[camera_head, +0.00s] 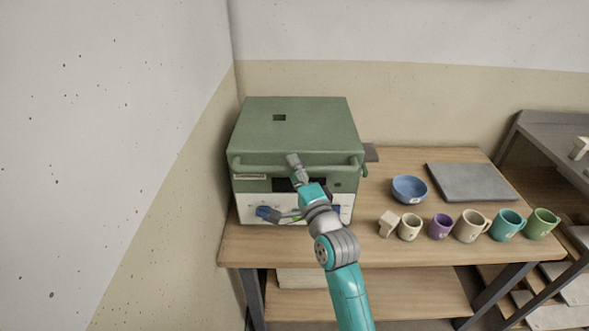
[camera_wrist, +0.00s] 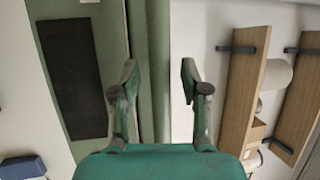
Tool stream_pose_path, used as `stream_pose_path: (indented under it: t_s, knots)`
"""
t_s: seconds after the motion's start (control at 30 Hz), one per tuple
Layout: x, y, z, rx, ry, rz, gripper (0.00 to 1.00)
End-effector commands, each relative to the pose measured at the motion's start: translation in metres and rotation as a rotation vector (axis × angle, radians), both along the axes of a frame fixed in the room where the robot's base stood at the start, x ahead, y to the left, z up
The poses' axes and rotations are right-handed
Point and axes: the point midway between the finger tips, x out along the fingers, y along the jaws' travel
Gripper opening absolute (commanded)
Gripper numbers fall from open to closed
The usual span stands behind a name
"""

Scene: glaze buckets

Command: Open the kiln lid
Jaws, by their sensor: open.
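The green kiln (camera_head: 300,120) stands at the left of the table, its flat lid down. A green handle bar (camera_head: 325,169) runs along the lid's front, and it crosses upright in the wrist view (camera_wrist: 157,40). My gripper (camera_head: 295,166) is at the middle of this bar. In the wrist view my gripper (camera_wrist: 158,78) is open, with one finger on each side of the bar. I cannot tell whether either finger touches it. My arm hides part of the kiln's front. The dark front window (camera_wrist: 72,78) lies left of the fingers.
The wooden table (camera_head: 400,168) also holds a blue bowl (camera_head: 409,188), a grey slab (camera_head: 470,182) and a row of several mugs, to the kiln's right. Walls stand close behind and left of the kiln. Wooden shelves (camera_wrist: 240,90) show in the wrist view.

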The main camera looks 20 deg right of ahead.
Motion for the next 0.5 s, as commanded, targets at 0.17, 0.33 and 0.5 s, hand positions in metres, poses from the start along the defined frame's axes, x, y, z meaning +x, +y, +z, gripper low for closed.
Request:
stream_pose_path:
  t_s: [0.17, 0.33, 0.5]
  knots:
    - [0.0022, 0.0003, 0.0007, 0.0, 0.0, 0.0, 0.46]
    - [0.002, 0.0003, 0.0006, 0.0, 0.0, 0.0, 0.38]
    - [0.0019, 0.0003, 0.0005, 0.0, 0.0, 0.0, 0.0]
